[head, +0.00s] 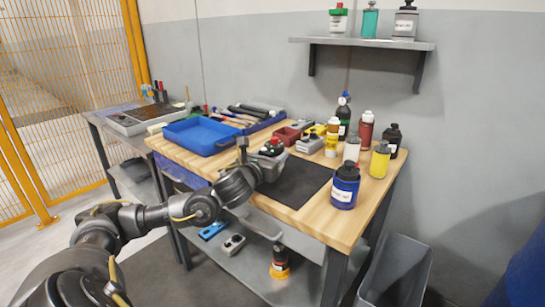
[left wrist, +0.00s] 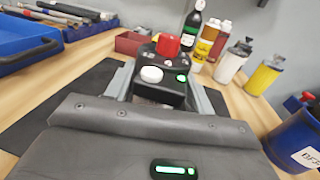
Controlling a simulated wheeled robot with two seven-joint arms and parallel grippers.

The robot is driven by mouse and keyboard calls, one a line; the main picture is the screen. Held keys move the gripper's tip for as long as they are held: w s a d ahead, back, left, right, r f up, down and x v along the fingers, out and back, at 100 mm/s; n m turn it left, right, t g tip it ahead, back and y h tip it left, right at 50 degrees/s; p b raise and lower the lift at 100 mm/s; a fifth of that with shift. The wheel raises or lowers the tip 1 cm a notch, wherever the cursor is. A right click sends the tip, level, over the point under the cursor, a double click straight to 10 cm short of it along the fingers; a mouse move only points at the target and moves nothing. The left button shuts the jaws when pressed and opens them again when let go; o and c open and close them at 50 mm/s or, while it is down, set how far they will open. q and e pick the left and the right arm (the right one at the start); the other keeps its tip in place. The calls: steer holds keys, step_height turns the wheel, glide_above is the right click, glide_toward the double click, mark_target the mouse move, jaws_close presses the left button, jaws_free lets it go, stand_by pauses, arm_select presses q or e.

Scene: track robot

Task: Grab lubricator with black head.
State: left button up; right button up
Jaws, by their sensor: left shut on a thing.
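My left gripper (head: 268,163) is over the front middle of the wooden table. In the left wrist view its fingers (left wrist: 162,92) are shut on a small dark control box (left wrist: 174,62) with a red button and a white knob. The box's red top also shows in the head view (head: 273,146); its lower part is hidden. A blue bottle with a black head (head: 344,188) stands upright to the right of the gripper, apart from it. It is partly seen in the left wrist view (left wrist: 298,140). A dark bottle with a black head (head: 392,140) stands further back. My right gripper is out of view.
Yellow (head: 379,163) and white (head: 352,150) bottles stand behind the blue one. A blue tray (head: 203,136) lies at left. A black mat (head: 305,182) is mostly clear. A wall shelf (head: 362,43) holds bottles. A grey bin (head: 398,270) stands right.

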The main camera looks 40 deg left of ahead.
mark_target(268, 146)
arm_select(q)
steer(key=shift+r, duration=0.6)
steer(key=r, duration=0.1)
steer(key=r+p, duration=0.1)
steer(key=r, duration=0.1)
steer(key=shift+s+a+r, duration=0.1)
steer(key=shift+s+a, duration=0.25)
arm_select(e)
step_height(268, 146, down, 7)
steer(key=p, duration=0.3)
arm_select(q)
steer(key=s+a+r+b, duration=0.3)
steer(key=s+a+r, duration=0.4)
steer(key=s, duration=0.3)
steer(key=shift+s+a+r, duration=0.2)
steer(key=shift+s+r, duration=0.2)
steer(key=shift+r, duration=0.3)
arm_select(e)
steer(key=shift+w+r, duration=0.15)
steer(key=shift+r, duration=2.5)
arm_select(q)
steer(key=shift+d, duration=0.1)
